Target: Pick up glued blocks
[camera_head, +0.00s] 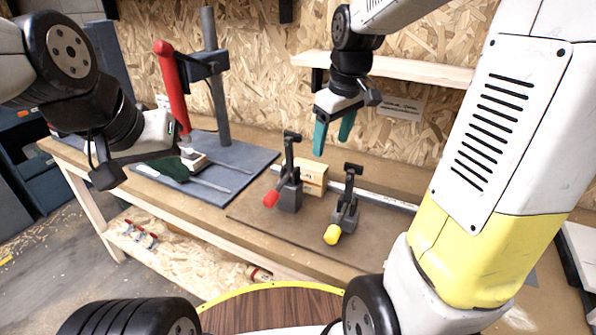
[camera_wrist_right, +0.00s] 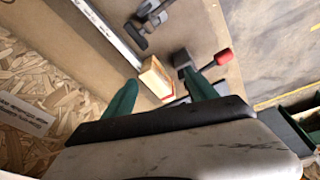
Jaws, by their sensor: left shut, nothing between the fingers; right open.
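The glued blocks (camera_head: 313,177), a light wooden piece, sit on the brown board just behind the red-tipped clamp, which hides part of them. In the right wrist view the blocks (camera_wrist_right: 157,79) show between the fingertips, with a reddish line along one edge. My right gripper (camera_head: 332,146) is open and empty, pointing down above and behind the blocks; it also shows in the wrist view (camera_wrist_right: 160,88). My left gripper (camera_head: 166,172) is shut and empty, low over the dark mat at the left, beside the press. The red-tipped clamp (camera_head: 290,190) and the yellow-tipped clamp (camera_head: 345,212) stand upright.
A press with a red lever (camera_head: 172,85) and a grey post (camera_head: 215,100) stands on the dark mat (camera_head: 235,180). A metal rail (camera_head: 385,200) runs behind the clamps. A wooden shelf (camera_head: 420,70) crosses the chipboard wall. A stool with a yellow rim (camera_head: 285,288) stands in front.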

